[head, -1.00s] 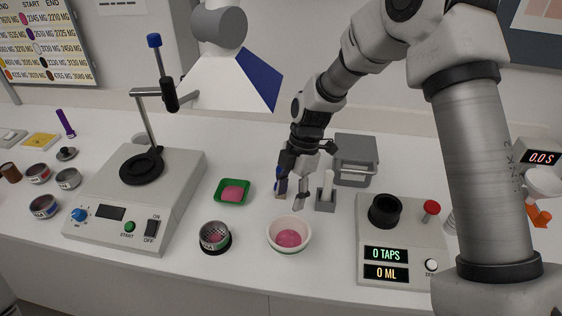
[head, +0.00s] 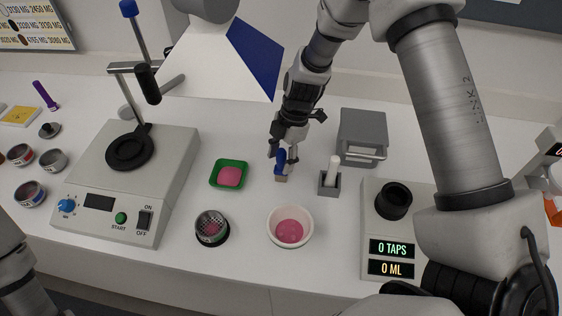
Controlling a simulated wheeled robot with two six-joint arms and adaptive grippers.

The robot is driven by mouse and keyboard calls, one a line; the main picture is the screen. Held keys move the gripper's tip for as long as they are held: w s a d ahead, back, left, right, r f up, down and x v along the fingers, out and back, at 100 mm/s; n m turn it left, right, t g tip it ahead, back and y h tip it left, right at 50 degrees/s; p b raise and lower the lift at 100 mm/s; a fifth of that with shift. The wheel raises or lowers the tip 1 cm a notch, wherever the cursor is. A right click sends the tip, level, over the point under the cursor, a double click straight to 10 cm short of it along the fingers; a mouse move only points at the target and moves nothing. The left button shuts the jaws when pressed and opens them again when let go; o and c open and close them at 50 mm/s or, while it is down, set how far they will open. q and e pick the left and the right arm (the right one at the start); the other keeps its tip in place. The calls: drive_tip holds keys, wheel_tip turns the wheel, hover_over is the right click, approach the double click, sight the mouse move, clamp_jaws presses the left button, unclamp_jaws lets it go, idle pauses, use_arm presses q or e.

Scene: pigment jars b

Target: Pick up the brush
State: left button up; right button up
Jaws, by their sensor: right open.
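The brush (head: 281,167), with a blue handle and a tan lower end, stands roughly upright on the white bench, behind the white bowl. My right gripper (head: 283,156) points down over it from above. Its open fingers are at the upper part of the blue handle, one on each side as far as I can see. The fingers partly hide the handle, and I cannot tell whether they touch it. My left gripper is out of view.
A white bowl with pink powder (head: 290,240), a sieve (head: 211,227) and a green tray (head: 243,183) stand nearby. A grey holder with a white pestle-like stick (head: 329,183) is close on the right. A white hood (head: 215,70) hangs above left.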

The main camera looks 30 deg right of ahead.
drive_tip(key=shift+s+a+r, duration=0.1)
drive_tip(key=shift+s, duration=0.05)
clamp_jaws()
